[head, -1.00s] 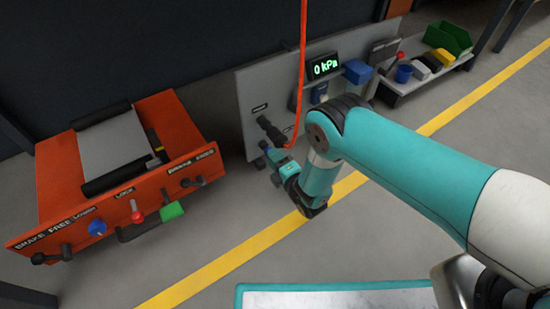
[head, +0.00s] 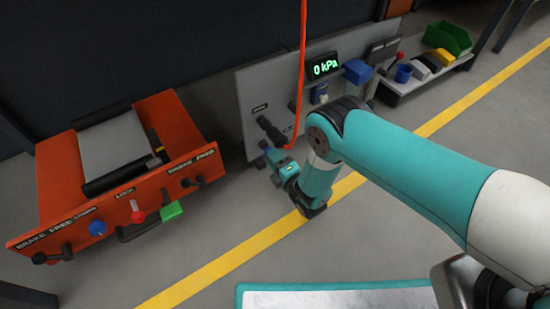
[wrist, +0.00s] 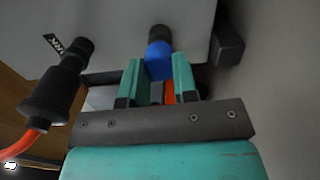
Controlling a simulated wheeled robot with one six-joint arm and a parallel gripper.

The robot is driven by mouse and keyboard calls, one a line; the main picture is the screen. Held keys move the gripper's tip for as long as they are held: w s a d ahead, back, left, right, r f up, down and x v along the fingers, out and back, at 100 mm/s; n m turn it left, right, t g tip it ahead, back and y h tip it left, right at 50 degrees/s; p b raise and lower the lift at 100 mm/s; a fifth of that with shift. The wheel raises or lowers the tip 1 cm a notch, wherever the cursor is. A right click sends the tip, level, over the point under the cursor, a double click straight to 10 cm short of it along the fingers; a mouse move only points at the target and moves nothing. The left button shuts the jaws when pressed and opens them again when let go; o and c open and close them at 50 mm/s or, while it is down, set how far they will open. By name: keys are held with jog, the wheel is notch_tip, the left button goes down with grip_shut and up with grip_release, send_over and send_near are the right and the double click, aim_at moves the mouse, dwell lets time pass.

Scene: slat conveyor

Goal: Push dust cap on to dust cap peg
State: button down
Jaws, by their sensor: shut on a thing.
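The dust cap is a blue cylinder (wrist: 158,62) between my gripper's teal fingers in the wrist view. My gripper (wrist: 156,80) is shut on it. The dark dust cap peg (wrist: 159,36) sticks out from the grey panel straight beyond the cap. The cap's far end lines up with the peg and appears to meet it; I cannot tell how far it is on.
A black connector (wrist: 54,92) with a red hose sits on the panel left of my gripper. The grey panel (head: 254,92) carries a display (head: 323,67) reading 0 kPa. An orange brake unit (head: 75,185) stands at left. A shelf with bins (head: 425,75) is at right.

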jog(key=shift+w+a+b, duration=0.3)
jog(key=shift+w, duration=0.25)
jog(key=c, duration=0.8)
grip_release()
jog(key=p+v, duration=0.9)
jog(key=v, duration=0.6)
jog(key=shift+s+d+r, duration=0.2)
jog(key=shift+s, duration=0.15)
jog(key=shift+s+d+f+p, duration=0.3)
jog(key=shift+s+d+p, duration=0.15)
jog(key=shift+s+p, duration=0.2)
